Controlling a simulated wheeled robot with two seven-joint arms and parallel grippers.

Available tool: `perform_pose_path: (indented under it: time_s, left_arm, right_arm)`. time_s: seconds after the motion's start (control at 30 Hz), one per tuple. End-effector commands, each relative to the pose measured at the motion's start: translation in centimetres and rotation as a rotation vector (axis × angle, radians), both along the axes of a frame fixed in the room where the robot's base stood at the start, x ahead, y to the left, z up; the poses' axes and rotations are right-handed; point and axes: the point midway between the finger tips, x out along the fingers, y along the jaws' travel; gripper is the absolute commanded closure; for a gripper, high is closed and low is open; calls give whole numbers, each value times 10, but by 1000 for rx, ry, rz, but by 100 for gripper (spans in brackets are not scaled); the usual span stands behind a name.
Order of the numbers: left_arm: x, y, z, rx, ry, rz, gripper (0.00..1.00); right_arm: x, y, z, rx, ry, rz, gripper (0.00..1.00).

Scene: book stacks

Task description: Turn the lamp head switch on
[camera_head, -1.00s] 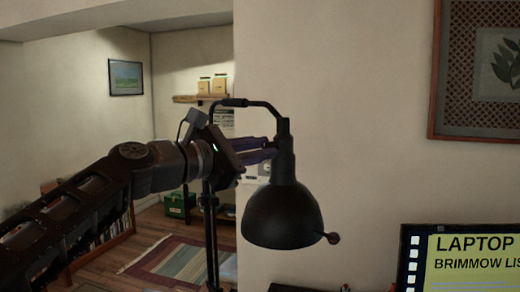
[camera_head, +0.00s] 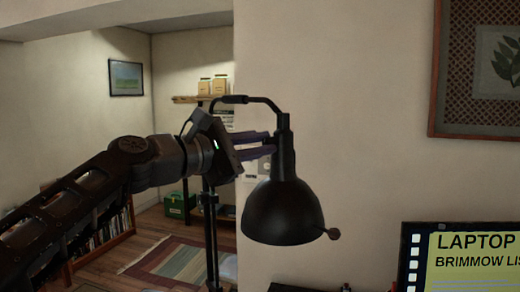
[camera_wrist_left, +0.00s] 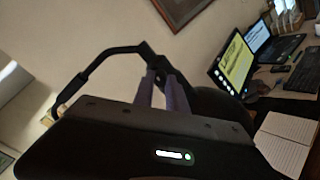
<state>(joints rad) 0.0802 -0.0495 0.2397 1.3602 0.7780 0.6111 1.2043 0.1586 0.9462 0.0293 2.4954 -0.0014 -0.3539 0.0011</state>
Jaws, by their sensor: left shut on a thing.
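A black desk lamp hangs from a thin bent arm in the middle of the head view. Its dome-shaped lamp head (camera_head: 284,212) points down, with a neck (camera_head: 285,155) above it. A small round knob (camera_head: 333,233), the switch, sticks out at the lower right of the shade. My left gripper (camera_head: 270,144) comes in from the left, its purple fingers shut at the lamp neck, well above the knob. In the left wrist view, the fingers (camera_wrist_left: 162,88) reach towards the lamp, and the dark shade (camera_wrist_left: 212,102) is partly hidden behind my gripper body. My right gripper is not in view.
A lit screen (camera_head: 465,258) stands at the lower right. The left wrist view shows a keyboard (camera_wrist_left: 305,70) and an open notebook (camera_wrist_left: 285,140) on the desk. The lamp stand (camera_head: 210,235) is under my gripper. The wall right of the lamp is bare up to a framed picture (camera_head: 480,70).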

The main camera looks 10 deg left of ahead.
Motion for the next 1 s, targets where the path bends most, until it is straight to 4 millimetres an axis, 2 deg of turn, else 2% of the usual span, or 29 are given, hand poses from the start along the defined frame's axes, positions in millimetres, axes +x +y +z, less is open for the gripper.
perform_pose_path:
  time_s: [1.0]
  left_arm:
    - [0, 1, 1, 762, -569, 2, 100]
  right_arm:
    - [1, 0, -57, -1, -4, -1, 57]
